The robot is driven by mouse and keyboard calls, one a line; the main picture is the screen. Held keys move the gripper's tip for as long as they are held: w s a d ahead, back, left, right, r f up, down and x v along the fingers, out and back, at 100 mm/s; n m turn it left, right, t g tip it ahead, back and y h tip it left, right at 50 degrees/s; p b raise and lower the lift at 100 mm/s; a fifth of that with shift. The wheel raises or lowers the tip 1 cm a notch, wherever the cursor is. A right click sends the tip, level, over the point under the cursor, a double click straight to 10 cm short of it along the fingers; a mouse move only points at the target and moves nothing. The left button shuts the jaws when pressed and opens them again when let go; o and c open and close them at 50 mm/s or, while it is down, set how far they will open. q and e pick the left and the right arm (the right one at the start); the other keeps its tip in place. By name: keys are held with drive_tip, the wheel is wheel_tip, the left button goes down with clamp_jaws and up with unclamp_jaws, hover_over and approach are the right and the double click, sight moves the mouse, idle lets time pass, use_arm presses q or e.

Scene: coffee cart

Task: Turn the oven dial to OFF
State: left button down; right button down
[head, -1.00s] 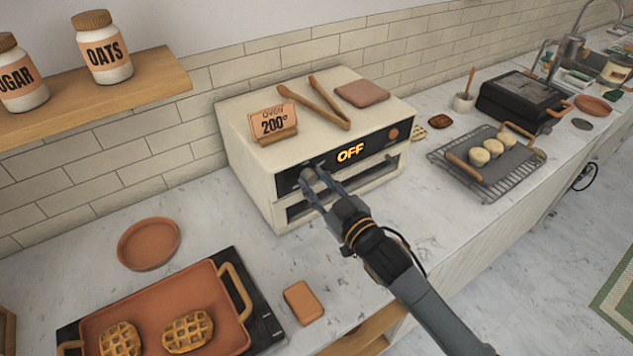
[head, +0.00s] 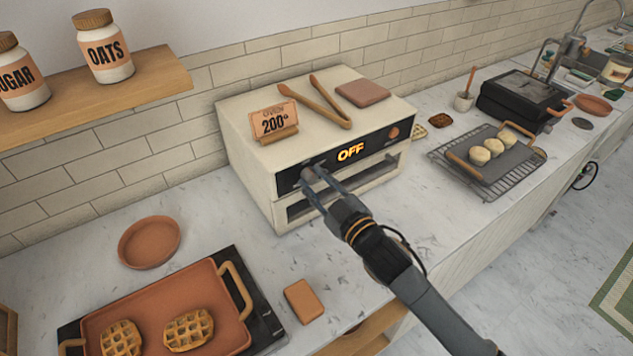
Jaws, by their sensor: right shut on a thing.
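The cream oven (head: 262,165) stands on the counter against the tiled wall. Its black front panel (head: 379,143) has a display (head: 351,152) that reads OFF in lit orange letters. My right gripper (head: 310,176) is at the left part of the panel, with its fingers shut on the oven dial. The dial is mostly hidden by the fingers, so its pointer cannot be read. My left gripper is not in view.
On the oven lie tongs (head: 330,100), a card reading OVEN 200° (head: 274,121) and a brown pad (head: 362,93). A tray of waffles (head: 215,335) is at front left. A rack with dough balls (head: 468,192) is to the right.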

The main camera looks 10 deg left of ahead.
drive_tip(key=c, duration=1)
unclamp_jaws()
drive_tip(key=shift+f, duration=0.1)
drive_tip(key=shift+d, duration=0.1)
drive_tip(key=v, duration=1.2)
